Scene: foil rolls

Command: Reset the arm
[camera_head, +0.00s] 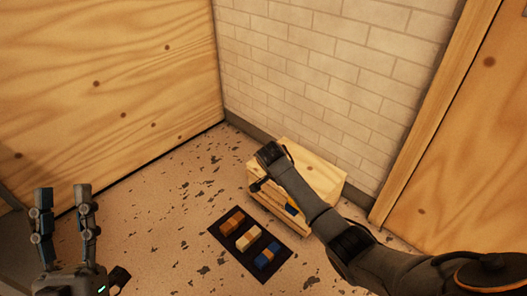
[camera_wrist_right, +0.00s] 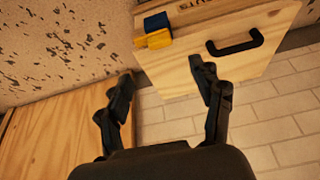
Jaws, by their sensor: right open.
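My left gripper (camera_head: 63,190) stands at the lower left of the head view, fingers upright and apart, with nothing between them. My right arm reaches in from the lower right, its end over a light wooden box (camera_head: 325,180) by the brick wall. The right wrist view shows the right gripper (camera_wrist_right: 161,69) open and empty, its fingers in front of a wooden face with a black handle (camera_wrist_right: 236,45). A blue and yellow piece (camera_wrist_right: 154,31) shows beside that face. It also shows partly in the head view (camera_head: 292,208), next to my arm. My arm hides part of the box.
A black mat (camera_head: 228,239) on the speckled floor holds an orange-brown piece (camera_head: 232,222), a cream piece (camera_head: 249,239) and a blue and orange piece (camera_head: 267,257). Wooden panels stand left and right, a brick wall behind. Floor between my left gripper and the mat is clear.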

